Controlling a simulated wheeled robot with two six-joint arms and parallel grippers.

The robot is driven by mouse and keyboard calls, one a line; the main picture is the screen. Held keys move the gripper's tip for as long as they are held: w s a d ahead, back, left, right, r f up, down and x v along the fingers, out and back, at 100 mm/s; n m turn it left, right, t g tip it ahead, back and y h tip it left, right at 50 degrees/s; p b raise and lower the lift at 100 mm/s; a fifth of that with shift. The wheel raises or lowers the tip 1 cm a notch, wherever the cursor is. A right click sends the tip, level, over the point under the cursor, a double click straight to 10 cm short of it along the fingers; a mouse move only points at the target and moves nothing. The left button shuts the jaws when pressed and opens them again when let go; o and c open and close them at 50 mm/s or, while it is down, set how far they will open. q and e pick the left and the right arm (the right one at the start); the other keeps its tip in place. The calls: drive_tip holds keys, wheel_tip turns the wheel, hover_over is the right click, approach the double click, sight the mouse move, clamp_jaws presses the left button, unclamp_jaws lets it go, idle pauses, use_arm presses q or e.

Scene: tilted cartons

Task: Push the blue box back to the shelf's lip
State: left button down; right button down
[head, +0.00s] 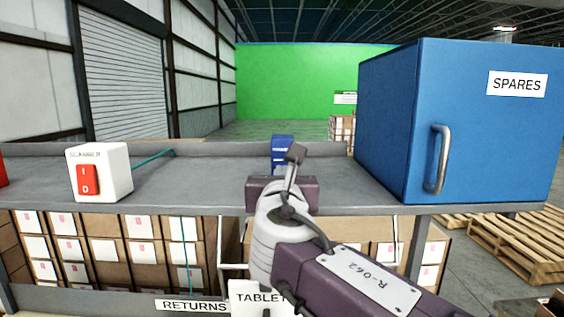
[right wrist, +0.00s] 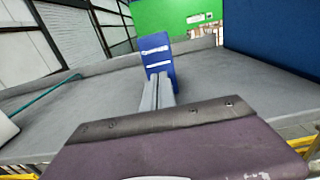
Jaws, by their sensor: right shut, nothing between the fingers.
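The small blue box (head: 281,143), with white bands, stands near the back of the grey shelf (head: 215,185). It also shows in the right wrist view (right wrist: 156,47), straight beyond my fingertips and a little tilted in that picture. The shelf's raised lip (head: 222,150) runs along the back edge, and I cannot tell whether the box touches it. My right gripper (head: 295,153) is shut and empty, its fingers (right wrist: 158,92) pointing at the box's near face. The fingers hide the lower part of the box, and contact is unclear. My left gripper is not in view.
A large blue cabinet (head: 468,130) labelled SPARES stands at the right end of the shelf. A white scanner (head: 115,172) with a red switch and a teal cable (head: 152,158) is at the left. Shelf between scanner and box is clear. Cartons (head: 140,235) sit below.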

drive_tip(key=shift+w+r, duration=0.2)
drive_tip(key=shift+w, duration=0.5)
drive_tip(key=shift+w+f, duration=0.15)
drive_tip(key=shift+w, duration=0.3)
drive_tip(key=shift+p, duration=0.3)
